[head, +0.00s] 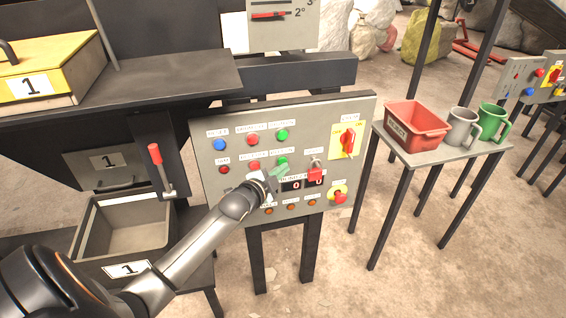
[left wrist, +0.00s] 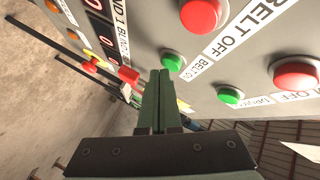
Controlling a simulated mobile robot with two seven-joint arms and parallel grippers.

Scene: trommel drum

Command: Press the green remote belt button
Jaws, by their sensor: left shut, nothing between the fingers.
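The grey control panel (head: 225,187) stands upright in the middle of the head view. Its lower green button (head: 282,161) sits right above my left gripper (head: 278,172). In the left wrist view, a green button (left wrist: 172,62) labelled BELT ON, its last letters cut off, shows just beyond the fingertips, beside the red BELT OFF button (left wrist: 203,12). My left gripper (left wrist: 160,75) is shut and empty, its green fingers pointing at the panel close to that button. I cannot tell whether they touch it. My right gripper is out of view.
Another green button (head: 282,134) sits above, beside red and blue ones. A red rotary switch (head: 348,141) is at upper right and a yellow-ringed red button (head: 339,197) at lower right. A red-handled lever (head: 156,160) stands left; a side table (head: 437,155) holds a red bin and mugs.

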